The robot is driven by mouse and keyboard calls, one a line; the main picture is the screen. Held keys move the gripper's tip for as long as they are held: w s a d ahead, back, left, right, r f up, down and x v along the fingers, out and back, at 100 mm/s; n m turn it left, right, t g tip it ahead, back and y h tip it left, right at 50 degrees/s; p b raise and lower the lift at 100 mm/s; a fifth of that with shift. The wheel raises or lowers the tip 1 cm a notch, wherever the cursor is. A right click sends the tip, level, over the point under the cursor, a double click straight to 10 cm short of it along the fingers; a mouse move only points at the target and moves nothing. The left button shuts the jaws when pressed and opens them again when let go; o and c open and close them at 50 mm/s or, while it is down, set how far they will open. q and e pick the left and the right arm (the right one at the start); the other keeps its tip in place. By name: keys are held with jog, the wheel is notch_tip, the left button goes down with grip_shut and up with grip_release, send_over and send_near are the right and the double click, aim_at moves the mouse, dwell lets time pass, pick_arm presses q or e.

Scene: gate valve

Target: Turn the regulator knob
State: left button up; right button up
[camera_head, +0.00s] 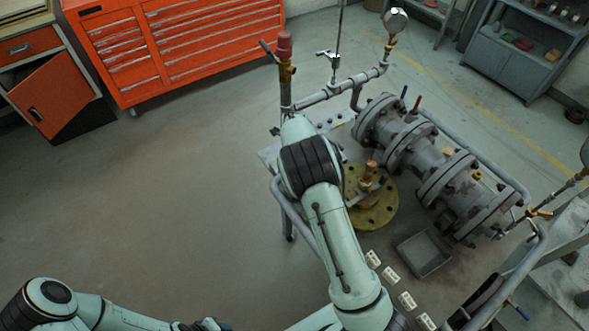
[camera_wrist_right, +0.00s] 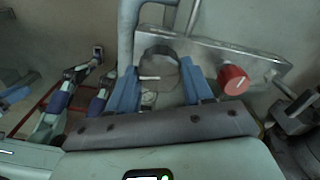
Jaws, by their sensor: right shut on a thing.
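In the right wrist view, my right gripper (camera_wrist_right: 163,75) has its two blue fingers on either side of a grey, round knob-like part (camera_wrist_right: 165,80) with a short white mark, and is shut on it. I cannot tell for sure that this is the regulator knob. A red knob (camera_wrist_right: 233,79) with a white line sits just right of the fingers on a metal plate (camera_wrist_right: 222,52). In the head view my right arm hides its gripper and the part it holds. What seems to be my left gripper (camera_head: 205,325) is cut off at the bottom edge.
A flanged grey valve and pipe assembly (camera_head: 440,178) stands right of my right arm, with a yellow flange (camera_head: 378,210) beside it. A grey tray (camera_head: 424,252) lies in front. A red-capped post (camera_head: 284,48) rises behind. Open floor (camera_head: 170,200) lies left.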

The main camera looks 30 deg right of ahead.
jog(key=shift+m, duration=0.6)
jog(key=o, duration=1)
jog(key=shift+o, duration=0.2)
jog(key=shift+r, duration=0.15)
notch_tip(320, 180, up, 13)
